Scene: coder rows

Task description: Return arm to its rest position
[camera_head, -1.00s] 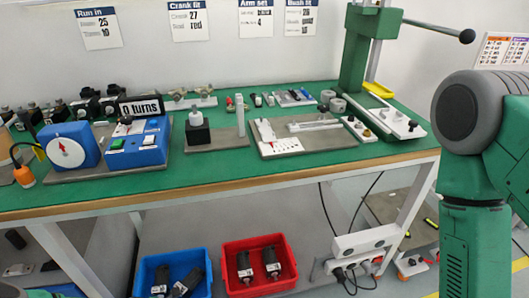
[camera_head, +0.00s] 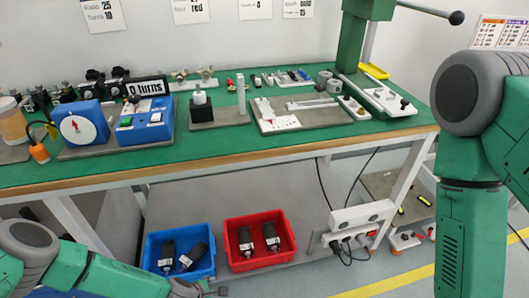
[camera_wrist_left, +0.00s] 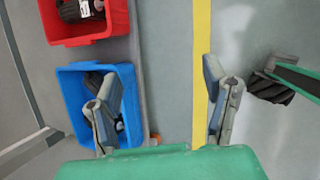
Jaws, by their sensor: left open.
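My left arm comes in at the lower left of the head view, and its gripper (camera_head: 205,289) is only partly seen at the bottom edge. In the left wrist view the left gripper (camera_wrist_left: 160,75) has its two fingers wide apart with nothing between them. It points down over the floor near a blue bin (camera_wrist_left: 72,82). The left finger overlaps the bin in that view; I cannot tell the height between them. My right arm stands at the right of the head view, and its gripper is out of view.
The green-topped bench (camera_head: 240,151) carries a blue unit with a dial (camera_head: 80,127), an "0 turns" counter (camera_head: 144,87) and fixture plates. Below are the blue bin (camera_head: 158,245) and a red bin (camera_head: 250,218), each holding dark parts.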

